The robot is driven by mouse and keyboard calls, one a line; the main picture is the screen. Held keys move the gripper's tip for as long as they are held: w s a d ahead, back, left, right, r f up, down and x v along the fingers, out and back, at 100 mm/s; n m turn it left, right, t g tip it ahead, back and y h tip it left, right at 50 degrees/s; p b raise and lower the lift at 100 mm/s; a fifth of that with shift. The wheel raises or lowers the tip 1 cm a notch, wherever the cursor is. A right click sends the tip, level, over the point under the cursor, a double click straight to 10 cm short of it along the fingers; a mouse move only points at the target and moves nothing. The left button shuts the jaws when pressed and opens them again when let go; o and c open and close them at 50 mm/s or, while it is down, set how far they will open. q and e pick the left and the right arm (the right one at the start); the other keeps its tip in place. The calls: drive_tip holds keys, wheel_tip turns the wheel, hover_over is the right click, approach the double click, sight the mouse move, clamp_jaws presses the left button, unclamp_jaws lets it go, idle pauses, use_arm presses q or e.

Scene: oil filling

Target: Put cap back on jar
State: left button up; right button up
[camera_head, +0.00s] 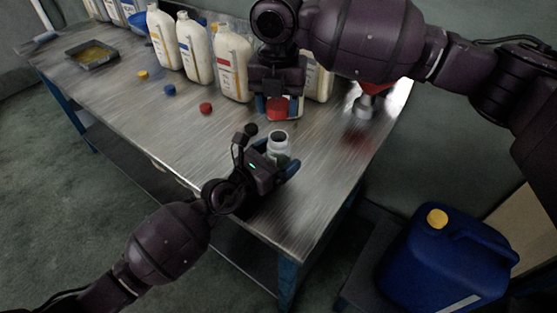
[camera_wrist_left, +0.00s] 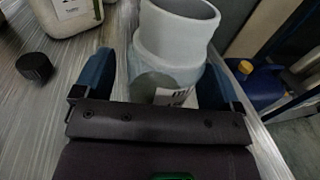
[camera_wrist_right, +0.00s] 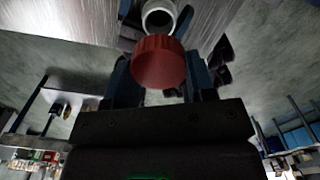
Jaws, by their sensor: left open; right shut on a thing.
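The jar (camera_head: 279,141) is a small white open-mouthed container standing upright near the table's front edge. It also shows in the left wrist view (camera_wrist_left: 172,45) and, mouth visible, in the right wrist view (camera_wrist_right: 159,18). My left gripper (camera_head: 278,160) is open, its blue fingers on either side of the jar. My right gripper (camera_head: 276,106) is shut on a red cap (camera_wrist_right: 158,62), held above and behind the jar in the head view, apart from it. A small black cap (camera_wrist_left: 35,67) lies on the table beside the jar; it also shows in the head view (camera_head: 250,129).
White jugs (camera_head: 232,62) stand along the table's back. A loose red cap (camera_head: 206,108), blue cap (camera_head: 169,90) and yellow cap (camera_head: 142,75) lie before them. A tray (camera_head: 92,54) is far left. A metal object (camera_head: 365,106) stands right; a blue canister (camera_head: 445,262) is beyond the table.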

sight(278, 138)
use_arm(q)
drive_tip(key=c, duration=1.4)
use_arm(e)
drive_tip(key=shift+f, duration=2.5)
drive_tip(key=shift+f, duration=0.15)
drive_tip(key=shift+f, duration=0.7)
drive_tip(key=shift+f, duration=0.6)
